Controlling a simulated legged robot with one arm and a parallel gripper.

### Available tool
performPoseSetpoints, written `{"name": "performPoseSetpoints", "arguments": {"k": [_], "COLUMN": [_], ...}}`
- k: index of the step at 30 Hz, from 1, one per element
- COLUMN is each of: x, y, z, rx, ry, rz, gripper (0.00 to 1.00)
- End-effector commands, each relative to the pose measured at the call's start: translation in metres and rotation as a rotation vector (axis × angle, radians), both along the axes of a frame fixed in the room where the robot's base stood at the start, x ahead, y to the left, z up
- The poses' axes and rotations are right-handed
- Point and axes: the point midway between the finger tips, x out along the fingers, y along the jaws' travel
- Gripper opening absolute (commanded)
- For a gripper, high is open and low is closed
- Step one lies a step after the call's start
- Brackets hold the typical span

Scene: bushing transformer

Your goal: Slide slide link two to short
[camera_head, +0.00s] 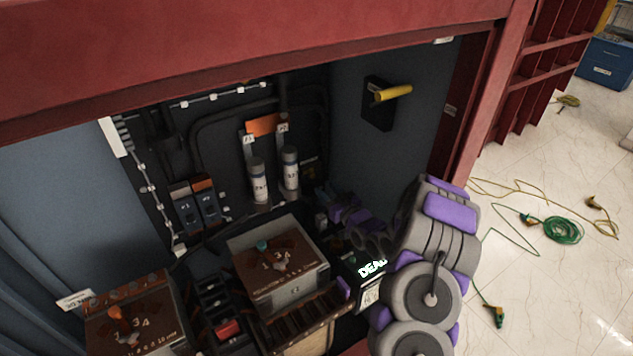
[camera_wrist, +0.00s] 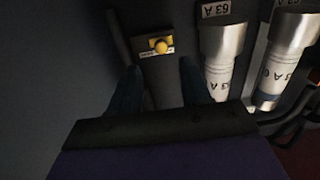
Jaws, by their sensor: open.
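In the wrist view, the two dark fingers of my gripper (camera_wrist: 160,74) are apart, with nothing visible held between them. Ahead of the gap, a small yellow knob (camera_wrist: 160,45) sits on a dark plate with a white label too small to read. I cannot tell whether this is slide link two. In the head view, my purple and grey arm reaches in from the right, and my gripper's fingertips cannot be made out there.
Two upright fuses (camera_head: 274,175) stand by the back panel; one 63 A fuse (camera_wrist: 222,55) is close right of my fingers. A yellow lever (camera_head: 393,92) sticks out from the right wall. Boxes with rotary knobs (camera_head: 278,268) crowd the cabinet floor. The red frame (camera_head: 250,45) edges the opening.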

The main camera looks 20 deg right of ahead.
Motion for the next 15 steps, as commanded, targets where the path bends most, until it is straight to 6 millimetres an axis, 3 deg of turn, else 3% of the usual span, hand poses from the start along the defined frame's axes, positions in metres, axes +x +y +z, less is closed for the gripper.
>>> {"name": "performPoseSetpoints", "arguments": {"k": [6, 15], "x": [0.036, 0.065], "y": [0.009, 0.014], "z": [-0.002, 0.0], "rx": [-0.002, -0.001], "ry": [0.001, 0.0], "rz": [0.002, 0.001], "gripper": [0.47, 0.47]}}
